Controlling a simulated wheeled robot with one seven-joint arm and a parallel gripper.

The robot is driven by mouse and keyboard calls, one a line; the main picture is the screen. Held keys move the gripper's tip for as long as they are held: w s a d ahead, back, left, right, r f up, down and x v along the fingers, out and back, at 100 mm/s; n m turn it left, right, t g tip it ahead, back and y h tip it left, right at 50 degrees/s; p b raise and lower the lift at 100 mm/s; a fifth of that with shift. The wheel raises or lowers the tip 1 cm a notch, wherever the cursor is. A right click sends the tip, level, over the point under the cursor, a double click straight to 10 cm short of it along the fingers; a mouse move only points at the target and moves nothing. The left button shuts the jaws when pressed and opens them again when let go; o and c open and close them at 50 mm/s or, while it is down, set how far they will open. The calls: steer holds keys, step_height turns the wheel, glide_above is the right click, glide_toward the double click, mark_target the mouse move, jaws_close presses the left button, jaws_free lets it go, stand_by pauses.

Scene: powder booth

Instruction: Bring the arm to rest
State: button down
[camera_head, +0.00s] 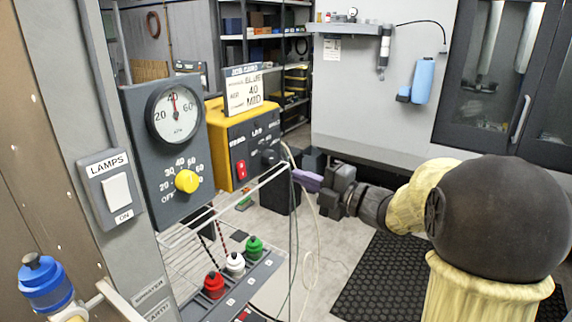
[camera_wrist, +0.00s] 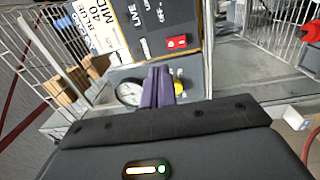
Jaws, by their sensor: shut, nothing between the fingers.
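My gripper (camera_head: 308,180) is at the middle of the head view, at the end of my arm reaching in from the right. Its purple fingers are together with nothing between them. They also show in the wrist view (camera_wrist: 157,87), in front of the gauge panel. In the head view the gripper is in the air, to the right of the yellow control box (camera_head: 228,135) and apart from it. My arm is bent and partly wrapped in a pale yellow cover.
A grey panel (camera_head: 140,110) with a gauge and yellow knob stands left. A job card (camera_head: 243,90) stands on the yellow box. Cables hang near my gripper. A dark mat (camera_head: 385,275) lies on the floor.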

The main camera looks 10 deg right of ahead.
steer(key=d+f+m+h, duration=0.6)
steer(key=f+m+h, duration=0.6)
steer(key=m, duration=0.5)
steer(key=s+a+f+m+g+h, duration=0.1)
steer(key=s+f+m+g, duration=0.4)
steer(key=s, duration=0.5)
steer(key=s+f+m+g, duration=0.4)
steer(key=s+f, duration=0.3)
steer(key=s, duration=0.3)
steer(key=shift+s+a+f+m+g+h, duration=0.25)
steer(key=shift+a+f+m+g+h, duration=0.15)
steer(key=shift+m, duration=0.3)
steer(key=shift+w, duration=0.1)
